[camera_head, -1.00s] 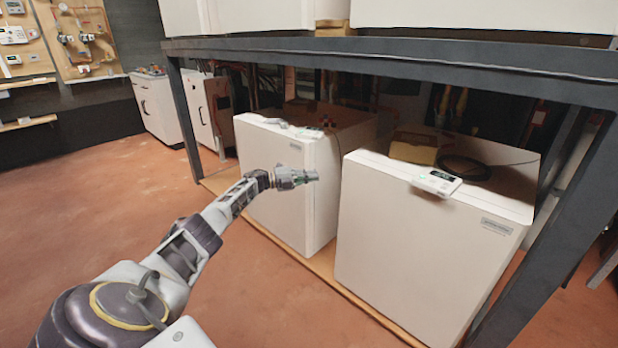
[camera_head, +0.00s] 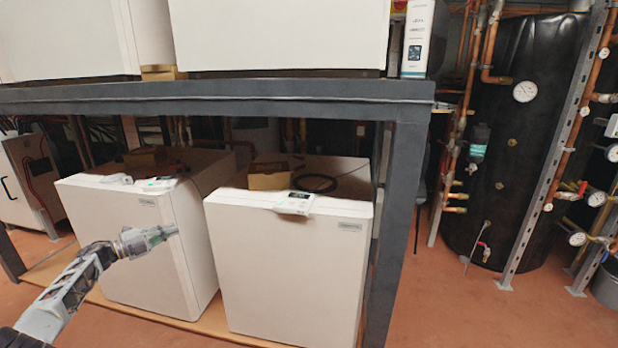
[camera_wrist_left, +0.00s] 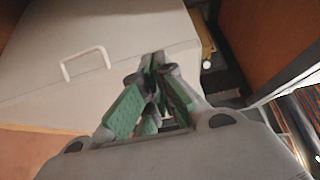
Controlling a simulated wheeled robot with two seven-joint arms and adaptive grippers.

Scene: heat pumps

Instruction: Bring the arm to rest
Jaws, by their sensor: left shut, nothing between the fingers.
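My left arm comes in from the lower left in the head view. Its gripper (camera_head: 160,234) is shut and empty, in front of the left white heat pump (camera_head: 140,240). In the left wrist view the green-padded fingers of the gripper (camera_wrist_left: 155,65) meet at their tips with nothing between them. A white cabinet-like box with a pale handle (camera_wrist_left: 86,64) shows beyond them. My right gripper is not in view.
A dark metal rack (camera_head: 400,215) frames both. A black tank (camera_head: 525,140) with pipes and gauges stands at the right.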

